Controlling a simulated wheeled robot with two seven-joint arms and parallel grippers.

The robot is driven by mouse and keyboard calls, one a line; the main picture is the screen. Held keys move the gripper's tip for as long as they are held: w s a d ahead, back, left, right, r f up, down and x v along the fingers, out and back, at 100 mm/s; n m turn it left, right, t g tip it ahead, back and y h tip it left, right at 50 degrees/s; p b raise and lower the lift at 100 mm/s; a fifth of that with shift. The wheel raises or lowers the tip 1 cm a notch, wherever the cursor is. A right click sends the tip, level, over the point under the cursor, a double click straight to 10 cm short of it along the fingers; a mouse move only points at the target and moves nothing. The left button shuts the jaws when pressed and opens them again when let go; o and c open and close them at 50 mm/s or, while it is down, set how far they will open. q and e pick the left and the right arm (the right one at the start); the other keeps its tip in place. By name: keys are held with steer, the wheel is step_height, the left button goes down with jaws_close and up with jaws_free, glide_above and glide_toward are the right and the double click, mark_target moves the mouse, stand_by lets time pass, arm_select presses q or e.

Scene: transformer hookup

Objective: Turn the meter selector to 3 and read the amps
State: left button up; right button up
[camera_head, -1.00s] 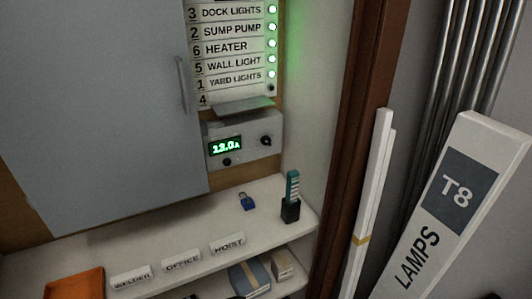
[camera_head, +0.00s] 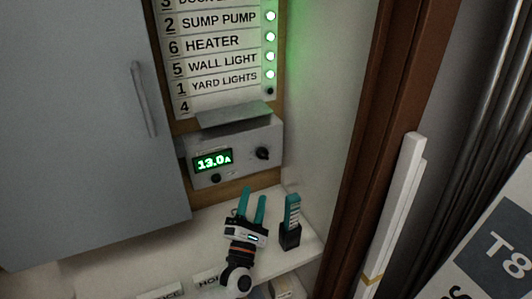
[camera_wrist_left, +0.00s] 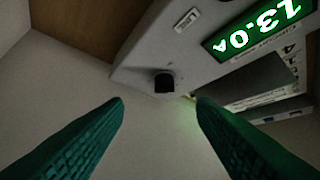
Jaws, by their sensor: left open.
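The grey meter box (camera_head: 245,148) hangs below the labelled panel. In the wrist view the knob (camera_wrist_left: 164,82) lies ahead, between and beyond the fingertips. My left gripper (camera_head: 252,194) is open and empty, below the meter, with teal fingers pointing up, apart from the knob. My right gripper is out of view.
A small black knob (camera_head: 216,178) is under the display. A black holder with a teal item (camera_head: 291,222) stands on the shelf, right of my gripper. A grey door (camera_head: 80,120) is left.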

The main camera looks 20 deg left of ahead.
mark_target(263, 157)
arm_select(q)
steer(key=x, duration=0.3)
steer(key=r+p+x, duration=0.1)
steer(key=x, duration=0.3)
steer(key=shift+s+p, duration=0.1)
steer(key=shift+p, duration=0.2)
steer(key=shift+x, duration=1.2)
steer(key=shift+w+r, duration=0.15)
steer(key=shift+w, duration=0.15)
steer(key=shift+w+r, duration=0.1)
steer(key=shift+w, duration=0.2)
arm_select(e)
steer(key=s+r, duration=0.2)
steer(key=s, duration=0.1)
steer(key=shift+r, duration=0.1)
